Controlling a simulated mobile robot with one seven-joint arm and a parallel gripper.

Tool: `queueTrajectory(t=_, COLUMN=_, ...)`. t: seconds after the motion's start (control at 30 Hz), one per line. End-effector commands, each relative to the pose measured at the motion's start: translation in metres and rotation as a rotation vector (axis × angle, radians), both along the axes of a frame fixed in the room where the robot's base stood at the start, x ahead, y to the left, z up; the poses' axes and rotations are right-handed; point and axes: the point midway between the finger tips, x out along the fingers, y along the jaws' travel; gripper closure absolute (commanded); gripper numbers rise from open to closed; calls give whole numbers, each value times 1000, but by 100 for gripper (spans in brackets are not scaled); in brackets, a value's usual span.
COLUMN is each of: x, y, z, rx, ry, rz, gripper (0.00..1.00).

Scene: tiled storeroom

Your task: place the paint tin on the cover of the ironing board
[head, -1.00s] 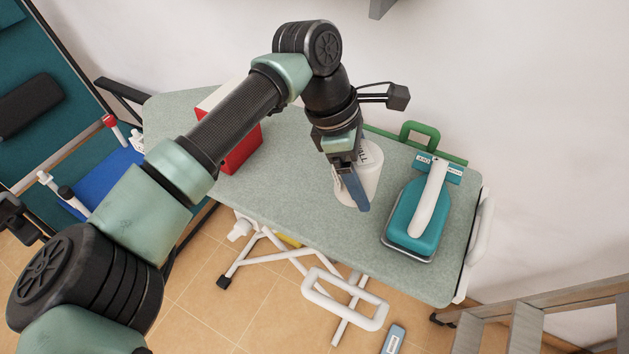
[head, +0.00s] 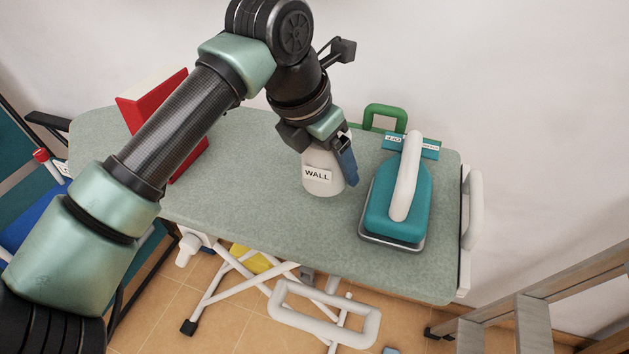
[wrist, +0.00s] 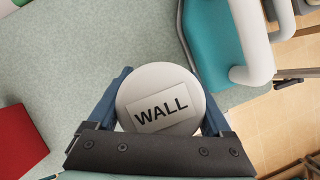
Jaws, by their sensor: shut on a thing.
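The paint tin (head: 322,182) is white with a label reading WALL. It is upright over the middle of the ironing board's grey-green cover (head: 240,180). My gripper (head: 328,150) is shut on the tin from above, one blue finger showing on its right side. In the wrist view, the tin (wrist: 150,85) sits between both blue fingers, its round white face and WALL label toward the camera. The tin's base looks at or close to the cover; I cannot tell whether it touches.
A teal iron (head: 400,205) with a white handle stands close right of the tin. A red object (head: 165,100) is on the board's left part, partly behind my arm. A green handle (head: 385,115) is at the back edge. A stepladder (head: 540,310) is at the right. The cover's front middle is bare.

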Motion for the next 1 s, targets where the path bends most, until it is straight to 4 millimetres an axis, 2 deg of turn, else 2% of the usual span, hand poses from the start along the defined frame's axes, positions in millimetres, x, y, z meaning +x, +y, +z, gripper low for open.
queueTrajectory(t=0.03, x=0, y=-1, z=-7, rx=-4, ry=-2, rz=-1, gripper=100)
queueTrajectory(t=0.27, x=0, y=0, z=-25, rx=-4, ry=-2, rz=-1, gripper=100)
queueTrajectory(t=0.43, x=0, y=-1, z=-49, rx=-3, ry=-1, rz=-3, gripper=100)
queueTrajectory(t=0.83, x=0, y=0, z=-55, rx=-1, ry=-4, rz=-2, gripper=100)
queueTrajectory(t=0.87, x=0, y=0, z=-56, rx=-1, ry=-2, rz=-3, gripper=13)
queueTrajectory(t=0.93, x=0, y=0, z=-55, rx=-2, ry=-1, rz=-2, gripper=0)
queueTrajectory(t=1.0, x=0, y=0, z=-55, rx=-1, ry=-1, rz=-2, gripper=0)
